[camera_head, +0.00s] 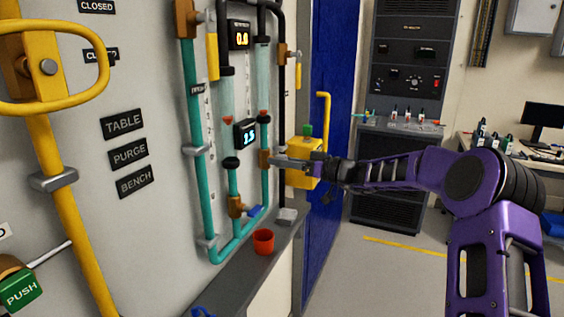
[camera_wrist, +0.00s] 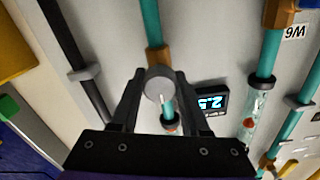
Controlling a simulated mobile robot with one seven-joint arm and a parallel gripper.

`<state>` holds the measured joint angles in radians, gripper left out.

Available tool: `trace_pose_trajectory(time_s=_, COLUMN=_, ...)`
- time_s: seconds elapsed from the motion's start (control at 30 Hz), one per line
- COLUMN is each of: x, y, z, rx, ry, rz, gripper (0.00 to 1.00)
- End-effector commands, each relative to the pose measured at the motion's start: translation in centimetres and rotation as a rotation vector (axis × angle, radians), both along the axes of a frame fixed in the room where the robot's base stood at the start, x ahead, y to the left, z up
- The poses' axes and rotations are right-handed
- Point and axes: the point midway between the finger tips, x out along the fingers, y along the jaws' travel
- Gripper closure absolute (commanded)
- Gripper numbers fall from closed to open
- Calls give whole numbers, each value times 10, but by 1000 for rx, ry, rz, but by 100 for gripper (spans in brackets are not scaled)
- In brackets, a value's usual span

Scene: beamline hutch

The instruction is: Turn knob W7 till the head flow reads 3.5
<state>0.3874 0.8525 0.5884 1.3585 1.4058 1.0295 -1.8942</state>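A round grey knob (camera_wrist: 160,83) on a brass valve body (camera_wrist: 155,58) sits between my fingertips in the wrist view. My gripper (camera_wrist: 160,76) has one finger on each side of the knob and appears shut on it. In the head view my gripper (camera_head: 280,162) reaches from the right to the brass valve (camera_head: 264,159) on the right teal pipe. A W7 label is not legible. The lower lit display (camera_head: 245,134) seems to read 3.5, but its first digit is unclear. It also shows, turned, in the wrist view (camera_wrist: 210,101).
An upper display (camera_head: 239,35) seems to read 0.8. Clear flow tubes and teal pipes (camera_head: 190,100) stand close to the gripper. A yellow box (camera_head: 304,173) is just behind it. A red cup (camera_head: 263,241) stands on the ledge below. The floor at right is clear.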

Motion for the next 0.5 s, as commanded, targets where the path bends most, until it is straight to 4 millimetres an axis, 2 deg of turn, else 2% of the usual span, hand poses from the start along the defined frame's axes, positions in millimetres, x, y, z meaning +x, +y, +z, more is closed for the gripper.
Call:
trace_pose_trajectory(time_s=0.03, x=0, y=0, z=0, rx=0, ry=0, rz=0, gripper=74)
trace_pose_trajectory(time_s=0.17, x=0, y=0, z=0, rx=0, ry=0, rz=0, gripper=98)
trace_pose_trajectory(time_s=0.2, x=0, y=0, z=0, rx=0, ry=0, rz=0, gripper=100)
trace_pose_trajectory(time_s=0.5, x=0, y=0, z=-1, rx=10, ry=26, rz=0, gripper=100)
